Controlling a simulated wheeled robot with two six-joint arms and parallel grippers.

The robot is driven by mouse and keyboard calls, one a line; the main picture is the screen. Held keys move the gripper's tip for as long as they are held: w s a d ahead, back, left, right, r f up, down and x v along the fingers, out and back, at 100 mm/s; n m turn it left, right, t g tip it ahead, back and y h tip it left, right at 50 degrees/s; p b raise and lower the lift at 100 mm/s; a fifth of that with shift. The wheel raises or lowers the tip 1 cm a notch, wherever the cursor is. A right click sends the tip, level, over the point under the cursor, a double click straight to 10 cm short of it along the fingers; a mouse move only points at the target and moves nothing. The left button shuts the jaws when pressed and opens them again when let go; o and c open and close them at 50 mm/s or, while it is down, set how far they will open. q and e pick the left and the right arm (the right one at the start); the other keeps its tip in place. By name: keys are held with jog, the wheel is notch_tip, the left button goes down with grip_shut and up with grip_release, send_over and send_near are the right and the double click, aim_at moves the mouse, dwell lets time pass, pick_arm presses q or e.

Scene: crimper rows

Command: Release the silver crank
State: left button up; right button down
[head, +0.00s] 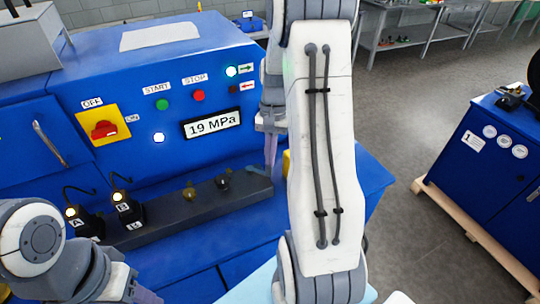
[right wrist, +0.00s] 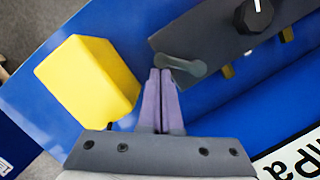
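The silver crank (right wrist: 185,66) is a short grey bar with rounded ends at the end of a dark rail (right wrist: 215,32) in the right wrist view. My right gripper (right wrist: 162,72) has its two purple fingers close together, with their tips at the crank's left end. It looks shut on that end; the fingers hide the part between them. My left gripper (head: 143,295) shows only partly at the bottom left.
A yellow block (right wrist: 88,78) stands beside the right gripper. A black knob (right wrist: 253,15) and brass fittings (head: 189,190) are along the rail. Two black lamp-lit units, A (head: 84,222) and B (head: 127,208), stand at its left. The display (head: 212,123) reads 19 MPa.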

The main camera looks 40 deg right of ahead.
jog(key=shift+s, duration=0.15)
jog(key=m, duration=0.2)
jog(key=s+a+m, duration=0.1)
jog(key=shift+s+a+m+t+p, duration=0.1)
jog(key=shift+a+m+t+p, duration=0.1)
jog(key=shift+m+t+p, duration=0.2)
jog(key=m, duration=0.1)
jog(key=a+m, duration=0.1)
jog(key=shift+s+a+r+m+t+y, duration=0.1)
jog(key=shift+s+m+t+y, duration=0.2)
jog(key=shift+t, duration=0.1)
jog(key=a+m+p, duration=0.1)
jog(key=m, duration=0.1)
jog(key=a+m+t+p, duration=0.1)
jog(key=m, duration=0.1)
jog(key=shift+s+a+m, duration=0.15)
jog(key=shift+s+m, duration=0.05)
jog(key=shift+m, duration=0.2)
jog(key=shift+a, duration=0.3)
jog(key=shift+w+a, duration=0.1)
jog(key=shift+a, duration=0.05)
